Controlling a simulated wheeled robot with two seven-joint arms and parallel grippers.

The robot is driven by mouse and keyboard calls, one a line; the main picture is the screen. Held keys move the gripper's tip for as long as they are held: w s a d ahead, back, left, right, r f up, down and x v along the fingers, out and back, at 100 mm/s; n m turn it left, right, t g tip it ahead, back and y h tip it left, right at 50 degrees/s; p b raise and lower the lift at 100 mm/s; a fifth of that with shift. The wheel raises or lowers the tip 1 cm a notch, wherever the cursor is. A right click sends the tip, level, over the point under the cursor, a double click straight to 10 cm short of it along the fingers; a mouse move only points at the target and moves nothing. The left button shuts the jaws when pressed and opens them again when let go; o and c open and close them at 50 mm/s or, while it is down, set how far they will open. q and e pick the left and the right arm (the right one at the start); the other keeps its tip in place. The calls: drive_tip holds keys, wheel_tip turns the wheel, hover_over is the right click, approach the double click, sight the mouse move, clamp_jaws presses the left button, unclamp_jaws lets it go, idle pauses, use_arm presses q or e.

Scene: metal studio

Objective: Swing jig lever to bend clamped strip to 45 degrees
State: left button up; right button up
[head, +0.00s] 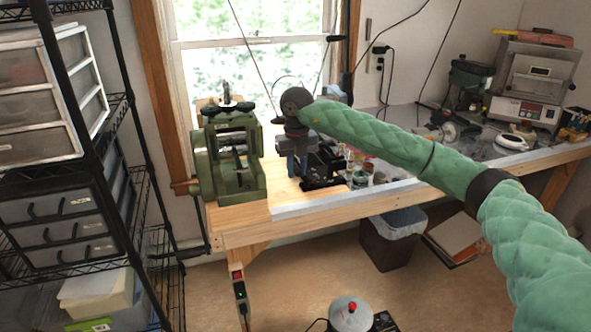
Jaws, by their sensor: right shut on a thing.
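My right arm comes in from the right in a green quilted sleeve. Its dark gripper (296,136) points down over the bench, in front of the window. The gripper is small here and its fingers are hard to make out; it is shut on what appears to be the jig lever, mostly hidden by the gripper. The dark jig (322,160) seems to stand just below and to the right of the gripper. The clamped strip and its bend angle cannot be made out. My left gripper is out of view.
A green rolling mill (229,155) stands close to the left of the gripper. Small jars (361,179) sit to the right on the wooden bench (240,224). A black shelf rack (130,140) stands at the left. A bin (392,240) is below the bench.

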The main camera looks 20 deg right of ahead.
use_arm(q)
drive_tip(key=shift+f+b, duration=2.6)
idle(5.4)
